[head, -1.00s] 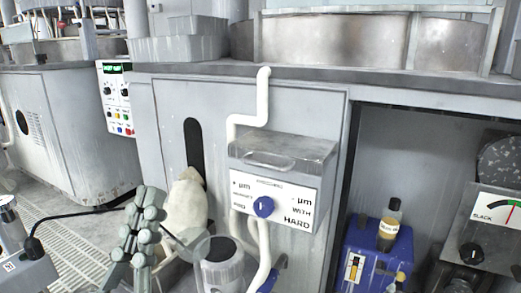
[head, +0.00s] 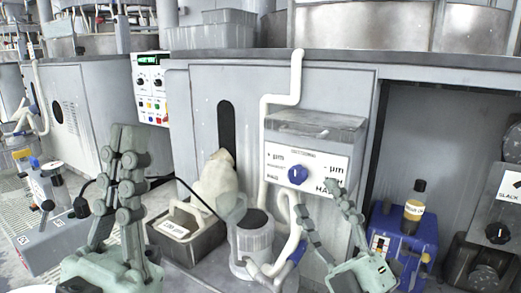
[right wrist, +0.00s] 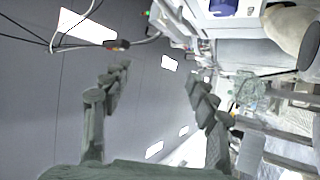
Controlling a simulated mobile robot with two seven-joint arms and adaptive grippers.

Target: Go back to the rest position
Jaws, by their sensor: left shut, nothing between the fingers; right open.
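My left gripper (head: 130,140) stands upright at the lower left of the head view. Its grey-green jointed fingers are close together with nothing between them. My right gripper (head: 318,198) is at the lower right of centre, in front of the dial box, with its fingers apart and pointing up and left. The right wrist view also shows the right gripper (right wrist: 155,80), with a wide, empty gap between its two fingers.
A grey box with a blue dial (head: 298,174) hangs on the cabinet front (head: 185,110). A lidded grey canister (head: 251,243), a tray with a pale sack (head: 216,180) and a blue unit with a bottle (head: 404,238) stand below. Grey machine units (head: 45,225) stand at left.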

